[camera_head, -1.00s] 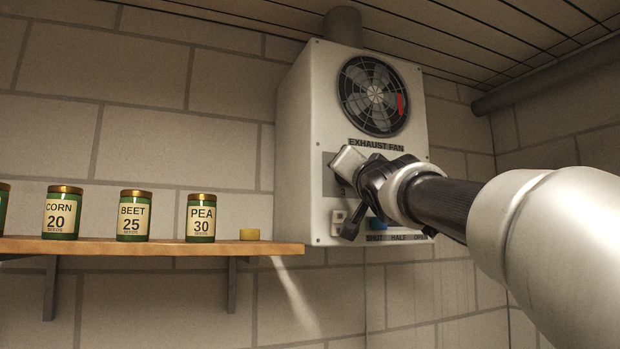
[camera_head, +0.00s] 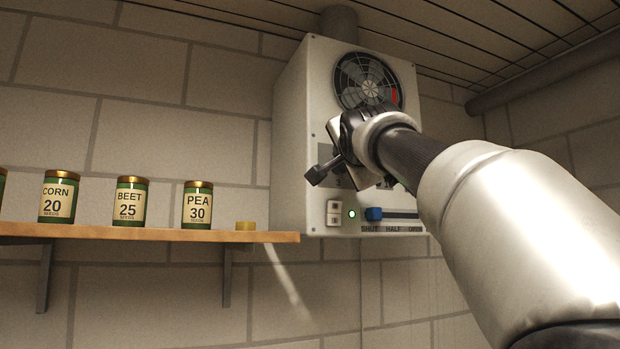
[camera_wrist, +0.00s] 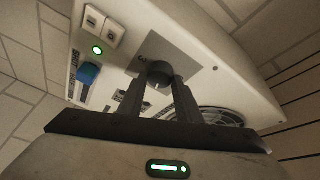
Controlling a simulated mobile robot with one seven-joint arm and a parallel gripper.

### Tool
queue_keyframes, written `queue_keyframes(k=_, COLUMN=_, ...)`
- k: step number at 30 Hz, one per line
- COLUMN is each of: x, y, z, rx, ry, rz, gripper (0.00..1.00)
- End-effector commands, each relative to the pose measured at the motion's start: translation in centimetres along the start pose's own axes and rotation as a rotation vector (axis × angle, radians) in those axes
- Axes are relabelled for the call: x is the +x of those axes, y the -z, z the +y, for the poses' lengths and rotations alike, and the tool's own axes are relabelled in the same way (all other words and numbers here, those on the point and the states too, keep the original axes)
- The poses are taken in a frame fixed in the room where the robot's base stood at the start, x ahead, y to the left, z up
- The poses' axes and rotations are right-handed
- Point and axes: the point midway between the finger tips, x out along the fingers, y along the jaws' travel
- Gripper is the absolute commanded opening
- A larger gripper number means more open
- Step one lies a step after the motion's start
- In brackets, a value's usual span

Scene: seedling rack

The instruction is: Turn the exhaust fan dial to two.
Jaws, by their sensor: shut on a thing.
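The exhaust fan unit (camera_head: 300,130) is a white box on the wall with a round grille (camera_head: 368,80) at its top. In the wrist view the dark round dial (camera_wrist: 159,72) sits on a grey plate (camera_wrist: 190,62), and the fingers of my gripper (camera_wrist: 163,86) are shut on it. In the head view my gripper (camera_head: 345,150) is in front of the box and hides the dial and most of its markings. I cannot read where the dial points.
A white switch (camera_head: 334,213) and a lit green lamp (camera_head: 352,214) are low on the box. A blue slider (camera_head: 374,214) is at the SHUT end of its slot. A wooden shelf (camera_head: 150,234) with green seed tins (camera_head: 197,205) and a small yellow block (camera_head: 245,226) is at left.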

Motion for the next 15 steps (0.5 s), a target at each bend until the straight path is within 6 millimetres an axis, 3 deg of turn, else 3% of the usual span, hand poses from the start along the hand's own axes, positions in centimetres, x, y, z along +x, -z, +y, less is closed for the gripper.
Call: queue_keyframes(k=15, x=0.19, y=0.33, z=-0.57, rx=0.447, ry=-0.186, rz=-0.034, gripper=0.09)
